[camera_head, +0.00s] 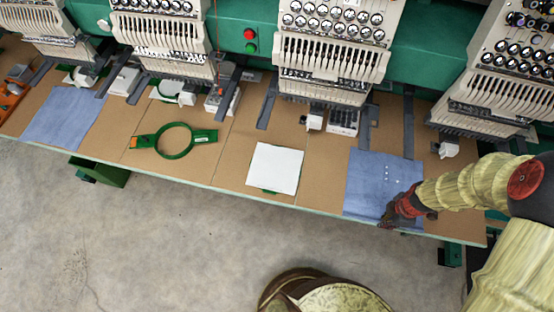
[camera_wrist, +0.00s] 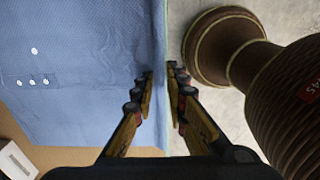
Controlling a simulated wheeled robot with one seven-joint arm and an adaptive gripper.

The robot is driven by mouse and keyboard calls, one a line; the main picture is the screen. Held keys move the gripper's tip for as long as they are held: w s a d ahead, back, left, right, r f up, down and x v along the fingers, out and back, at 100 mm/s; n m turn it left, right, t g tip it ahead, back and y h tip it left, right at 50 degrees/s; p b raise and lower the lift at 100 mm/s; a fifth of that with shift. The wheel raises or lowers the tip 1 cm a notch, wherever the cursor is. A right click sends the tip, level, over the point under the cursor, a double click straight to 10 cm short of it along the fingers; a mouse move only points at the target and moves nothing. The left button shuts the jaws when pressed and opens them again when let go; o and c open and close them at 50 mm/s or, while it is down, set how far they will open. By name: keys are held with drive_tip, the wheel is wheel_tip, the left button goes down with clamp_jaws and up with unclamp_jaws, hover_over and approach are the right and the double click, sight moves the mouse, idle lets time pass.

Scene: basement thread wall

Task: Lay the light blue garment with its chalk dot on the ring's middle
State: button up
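A light blue garment (camera_head: 366,176) lies flat on the right part of the tan table, reaching its front edge. It bears several small white dots, one apart from a row of three, which also show on the garment in the wrist view (camera_wrist: 80,75). My gripper (camera_head: 402,208) is at its front right corner. In the wrist view my gripper (camera_wrist: 162,76) is open, its fingers on either side of the garment's edge, with nothing clearly held. A green ring (camera_head: 190,150) with an orange part lies left of centre, empty. A white cloth square (camera_head: 274,168) lies over another green piece, mostly hidden.
A second blue cloth (camera_head: 64,118), without visible dots, lies at the left. Embroidery machine heads (camera_head: 335,50) stand along the back, with dark arms reaching over the table (camera_head: 225,168). Bare table separates the ring, white square and garment. Concrete floor lies in front.

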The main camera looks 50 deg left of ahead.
clamp_jaws()
drive_tip(key=shift+r+p, duration=1.75)
drive_tip(key=shift+r, duration=0.75)
